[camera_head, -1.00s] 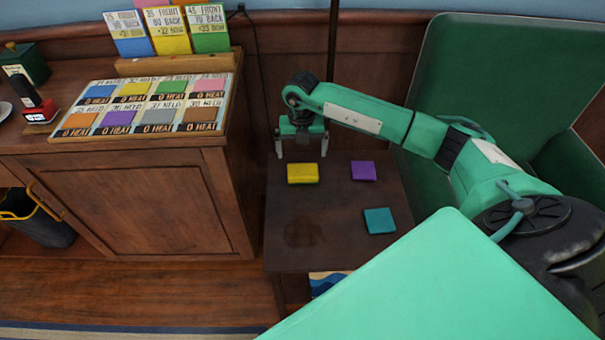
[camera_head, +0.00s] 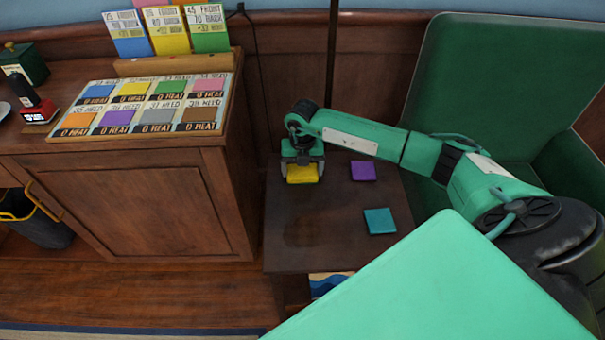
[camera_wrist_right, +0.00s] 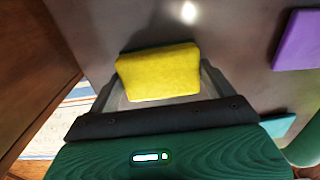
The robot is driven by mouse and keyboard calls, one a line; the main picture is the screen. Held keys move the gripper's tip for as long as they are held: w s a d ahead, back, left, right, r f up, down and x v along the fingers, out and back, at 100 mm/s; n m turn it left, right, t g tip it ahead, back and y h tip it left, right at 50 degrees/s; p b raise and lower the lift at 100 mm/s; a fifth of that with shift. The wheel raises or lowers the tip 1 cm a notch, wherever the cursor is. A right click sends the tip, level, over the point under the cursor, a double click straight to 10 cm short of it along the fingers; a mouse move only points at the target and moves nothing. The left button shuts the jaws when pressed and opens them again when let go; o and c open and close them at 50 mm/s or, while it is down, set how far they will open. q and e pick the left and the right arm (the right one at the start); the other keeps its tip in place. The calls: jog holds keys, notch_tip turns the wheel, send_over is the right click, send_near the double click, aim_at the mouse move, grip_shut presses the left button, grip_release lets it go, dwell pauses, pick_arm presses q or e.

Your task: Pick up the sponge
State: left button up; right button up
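The yellow block (camera_head: 302,174), which looks like the sponge, lies on the small dark wooden table (camera_head: 330,250) near its back left corner. My right gripper (camera_head: 302,170) is directly over it, with one finger on each side. In the right wrist view the yellow block (camera_wrist_right: 160,73) sits between the two fingers (camera_wrist_right: 158,85). The fingers look open around it, with a narrow gap visible at the right finger; contact at the left finger is unclear. My left gripper is not in view.
A purple pad (camera_head: 363,171) and a teal pad (camera_head: 379,221) lie on the same table, to the right of the yellow block. A wooden cabinet (camera_head: 140,210) stands close on the left. A green armchair (camera_head: 500,85) is behind on the right. The table's front left is clear.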

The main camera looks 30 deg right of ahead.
aim_at(303, 170)
jog(key=c, duration=0.4)
jog(key=shift+r, duration=0.1)
jog(key=shift+r, duration=0.25)
notch_tip(303, 170, up, 6)
jog(key=shift+r+p, duration=0.1)
jog(key=shift+p, duration=0.3)
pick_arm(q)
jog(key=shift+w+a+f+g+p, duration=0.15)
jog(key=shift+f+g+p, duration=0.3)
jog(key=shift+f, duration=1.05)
pick_arm(e)
jog(key=shift+r, duration=6.6)
